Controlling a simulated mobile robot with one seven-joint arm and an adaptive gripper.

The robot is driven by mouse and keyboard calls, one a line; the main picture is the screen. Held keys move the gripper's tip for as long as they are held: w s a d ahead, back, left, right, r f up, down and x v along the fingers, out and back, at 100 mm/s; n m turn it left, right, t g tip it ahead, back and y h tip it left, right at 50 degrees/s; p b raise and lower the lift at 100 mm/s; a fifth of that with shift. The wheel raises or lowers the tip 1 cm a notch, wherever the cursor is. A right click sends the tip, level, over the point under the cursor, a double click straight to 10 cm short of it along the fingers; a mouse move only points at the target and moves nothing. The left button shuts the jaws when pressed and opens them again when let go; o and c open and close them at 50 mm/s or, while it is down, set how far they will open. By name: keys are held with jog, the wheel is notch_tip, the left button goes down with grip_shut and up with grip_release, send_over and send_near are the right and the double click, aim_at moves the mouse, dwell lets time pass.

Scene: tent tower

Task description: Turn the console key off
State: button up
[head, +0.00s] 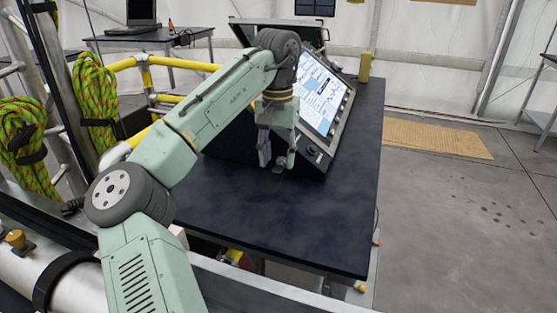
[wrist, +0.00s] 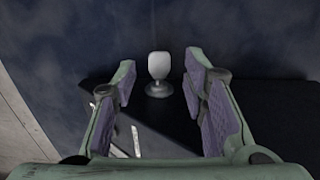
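The console (head: 232,146) is a dark box with a slanted, lit screen, standing on the dark table. The console key (wrist: 158,66) has a pale grey rounded head on a round base in the wrist view. It stands between the two fingers, with visible gaps on both sides. In the head view a small grey piece (head: 279,166) shows by the fingertips and may be the key. My gripper (head: 277,153) points down at the console's lower front edge. It is open, with purple-grey pads around the key in the wrist view (wrist: 160,80). The key's exact turn angle is unclear.
The table (head: 310,215) is clear in front of the console. A yellow object (head: 364,66) stands behind the screen. Yellow rails and green ropes (head: 96,100) are at the left. A laptop (head: 140,15) sits on a back table. Open floor lies to the right, with a tan mat (head: 435,139).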

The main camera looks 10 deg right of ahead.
jog(key=shift+f, duration=0.8)
jog(key=shift+c, duration=0.4)
grip_shut()
